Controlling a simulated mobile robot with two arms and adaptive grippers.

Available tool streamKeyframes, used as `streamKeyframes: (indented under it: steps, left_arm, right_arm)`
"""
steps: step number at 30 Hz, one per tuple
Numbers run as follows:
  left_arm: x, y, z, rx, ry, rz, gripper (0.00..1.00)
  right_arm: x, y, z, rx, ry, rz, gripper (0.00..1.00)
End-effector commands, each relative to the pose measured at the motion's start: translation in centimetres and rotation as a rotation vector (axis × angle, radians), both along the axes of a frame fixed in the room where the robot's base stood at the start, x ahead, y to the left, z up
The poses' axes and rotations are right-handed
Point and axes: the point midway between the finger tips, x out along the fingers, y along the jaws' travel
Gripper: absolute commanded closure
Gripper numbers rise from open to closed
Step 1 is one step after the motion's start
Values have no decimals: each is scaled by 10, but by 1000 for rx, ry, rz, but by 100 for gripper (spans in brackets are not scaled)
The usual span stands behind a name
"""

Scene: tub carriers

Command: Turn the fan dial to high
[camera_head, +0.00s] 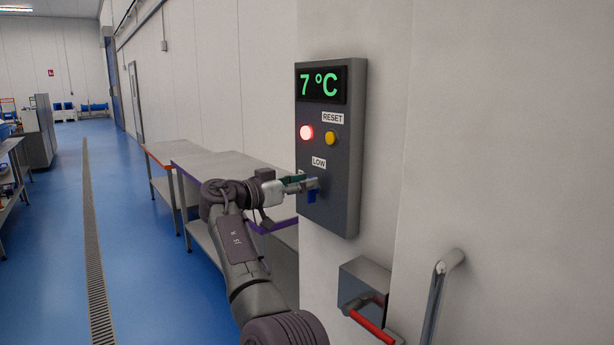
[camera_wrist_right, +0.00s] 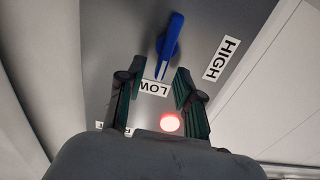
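The fan dial (camera_wrist_right: 170,40) is a blue lever on a dark grey control panel (camera_head: 345,150). In the right wrist view its near end points toward the LOW label (camera_wrist_right: 154,88), and the HIGH label (camera_wrist_right: 221,59) is off to the right. My right gripper (camera_wrist_right: 160,70) is open at the panel. In the picture its two fingers are on either side of the dial's near end, and I see no contact. In the head view my right gripper (camera_head: 314,183) partly covers the blue dial (camera_head: 312,197) and hides the HIGH label. My left gripper is not in view.
The panel has a 7 °C display (camera_head: 320,85), a lit red lamp (camera_head: 306,132) and a yellow button (camera_head: 331,138) under a RESET label. Below is a metal box (camera_head: 364,277) with a red handle (camera_head: 372,328). Workbenches (camera_head: 205,160) stand left of the wall.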

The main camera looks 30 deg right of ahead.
Motion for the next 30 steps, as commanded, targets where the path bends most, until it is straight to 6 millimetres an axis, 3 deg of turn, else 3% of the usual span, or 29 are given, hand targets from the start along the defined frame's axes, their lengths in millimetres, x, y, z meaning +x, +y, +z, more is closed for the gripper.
streamKeyframes:
  steps: [4, 13, 14, 20, 30]
  left_arm:
    - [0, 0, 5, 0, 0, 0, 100]
    - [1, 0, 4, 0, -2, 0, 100]
    - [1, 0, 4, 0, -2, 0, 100]
    - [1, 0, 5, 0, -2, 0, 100]
    - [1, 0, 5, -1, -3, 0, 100]
  right_arm:
    - [1, -12, 0, 1, 1, -1, 65]
    - [1, -14, -1, 1, 1, 1, 65]
    - [1, -14, -1, 1, 1, 1, 66]
    - [1, -14, -1, 1, 1, 0, 100]
    - [1, -14, 0, 0, 10, 0, 100]
